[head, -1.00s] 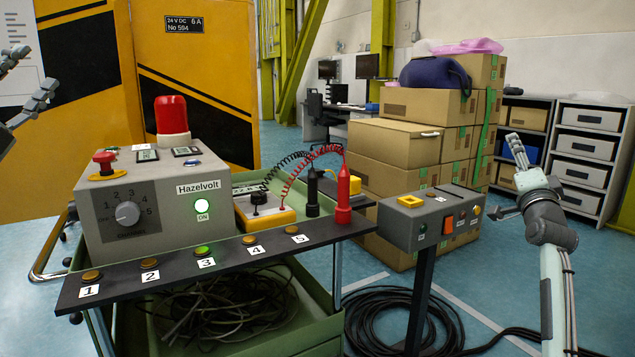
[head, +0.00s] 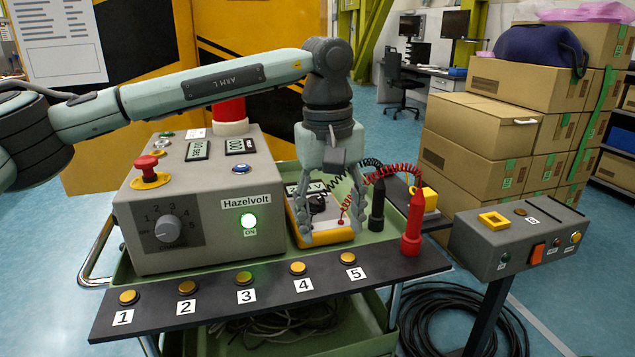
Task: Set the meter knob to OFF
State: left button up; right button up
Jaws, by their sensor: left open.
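The meter is a small yellow box (head: 330,236) on the green cart, right of the grey Hazelvolt box. Its black knob (head: 317,203) stands on its top face, between my fingers as seen in the head view. My left gripper (head: 331,212) points down over the meter, open, with one finger on each side of the knob in the picture. I cannot tell whether the fingers touch anything. The meter's display is partly hidden behind the gripper, and the knob's setting and OFF mark cannot be read. My right gripper is out of view.
A black probe (head: 377,205) and a red probe (head: 412,225) stand right of the meter, with coiled leads near my gripper. The Hazelvolt box (head: 205,215) is close on the left. A strip with numbered buttons (head: 270,295) runs in front. A grey control box (head: 512,240) stands right.

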aim_at(312, 200)
jog(key=i+l+u, duration=0.25)
jog(key=l, duration=0.15)
jog(key=l+u, duration=0.25)
jog(key=i+l+u, duration=0.15)
jog(key=i+l, duration=0.2)
jog(key=i, duration=0.15)
